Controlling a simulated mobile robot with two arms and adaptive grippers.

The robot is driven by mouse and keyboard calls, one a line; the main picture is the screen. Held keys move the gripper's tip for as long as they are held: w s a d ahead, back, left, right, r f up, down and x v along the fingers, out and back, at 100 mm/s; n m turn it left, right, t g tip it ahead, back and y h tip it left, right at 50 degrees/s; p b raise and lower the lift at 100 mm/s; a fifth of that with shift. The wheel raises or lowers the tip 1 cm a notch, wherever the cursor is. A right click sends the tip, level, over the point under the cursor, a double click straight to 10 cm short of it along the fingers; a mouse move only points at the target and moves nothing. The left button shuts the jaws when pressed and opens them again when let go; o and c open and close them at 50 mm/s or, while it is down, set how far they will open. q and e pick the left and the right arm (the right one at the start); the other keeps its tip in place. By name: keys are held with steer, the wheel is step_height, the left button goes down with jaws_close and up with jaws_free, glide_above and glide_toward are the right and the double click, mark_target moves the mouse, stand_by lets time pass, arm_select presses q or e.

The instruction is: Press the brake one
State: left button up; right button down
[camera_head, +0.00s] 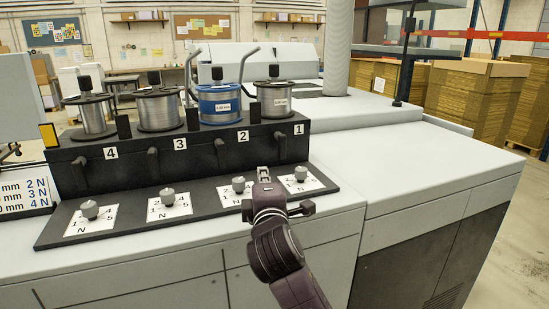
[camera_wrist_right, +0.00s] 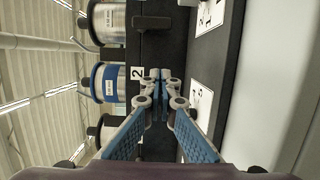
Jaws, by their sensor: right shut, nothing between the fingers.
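The brake lever for position one is a short dark handle (camera_head: 280,143) on the front of the black block, just left of the "1" label (camera_head: 298,129). In the right wrist view it is the dark handle (camera_wrist_right: 151,22) near the top, beside the silver spool. My right gripper (camera_head: 263,173) is shut and empty. It is in front of the block, below the lever and a little left of it in the head view. Its closed tips (camera_wrist_right: 160,75) show near the "2" label (camera_wrist_right: 137,73) in the right wrist view. My left gripper is not in view.
Several wire spools, one blue (camera_head: 220,103), stand on the black block (camera_head: 120,160). Similar levers are beneath the other spools. Grey knobs on white dials (camera_head: 300,183) sit on the lower panel, close to my right gripper. The white machine top (camera_head: 410,155) at right is clear.

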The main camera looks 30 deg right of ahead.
mark_target(282, 147)
steer(key=p+x, duration=0.2)
steer(key=x, duration=0.7)
steer(key=shift+w+d+r, duration=0.1)
steer(key=shift+w+r, duration=0.05)
steer(key=d, duration=0.1)
steer(key=s+d+p, duration=0.1)
steer(key=d, duration=0.1)
steer(key=shift+s+d, duration=0.1)
steer(key=shift+s+d+p, duration=0.1)
steer(key=shift+d+p, duration=0.15)
steer(key=shift+p, duration=0.05)
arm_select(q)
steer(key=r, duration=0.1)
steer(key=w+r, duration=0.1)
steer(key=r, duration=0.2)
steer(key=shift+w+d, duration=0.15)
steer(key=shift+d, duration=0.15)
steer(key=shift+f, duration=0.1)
arm_select(e)
steer(key=shift+d+p, duration=0.25)
steer(key=shift+p, duration=0.35)
steer(key=shift+d+f, duration=0.1)
steer(key=shift+f, duration=0.15)
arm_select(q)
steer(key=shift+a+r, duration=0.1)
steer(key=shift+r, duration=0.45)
arm_select(e)
steer(key=shift+f, duration=0.1)
